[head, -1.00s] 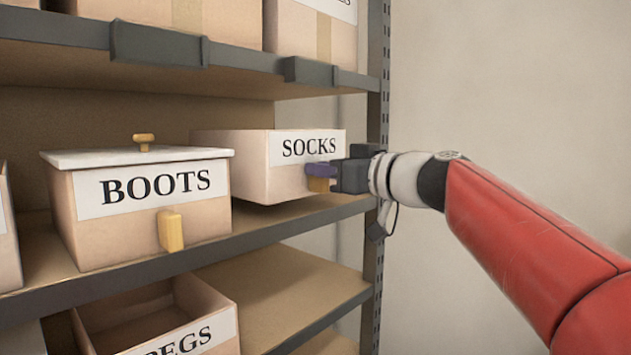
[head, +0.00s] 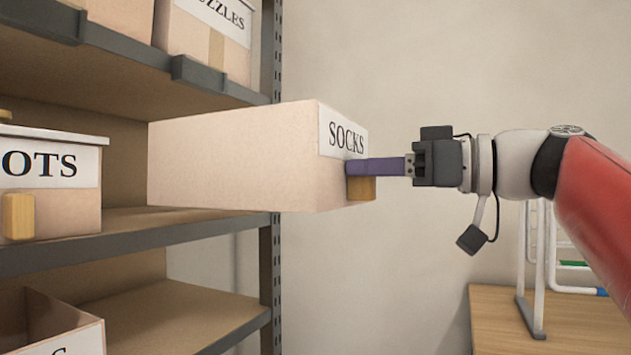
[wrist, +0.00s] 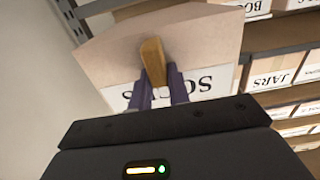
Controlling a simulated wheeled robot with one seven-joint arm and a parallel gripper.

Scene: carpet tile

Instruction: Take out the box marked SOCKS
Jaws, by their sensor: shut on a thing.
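The box marked SOCKS (head: 235,160) is a pale cardboard box with a white label, held in the air in front of the shelf's right end. My gripper (head: 362,168) is shut on the wooden handle (head: 361,188) on the box's front face. In the wrist view the purple fingers of my gripper (wrist: 160,88) stand on both sides of the handle (wrist: 153,60). The SOCKS box also shows there (wrist: 100,62), its label upside down and partly hidden by the fingers. The inside of the box is hidden in both views.
The lidded BOOTS box (head: 60,205) stands on the middle shelf (head: 130,232) at left. A PUZZLES box (head: 205,40) is on the shelf above, an open box (head: 50,320) below. A wooden table (head: 560,325) with a white frame stands lower right. Bare wall lies behind.

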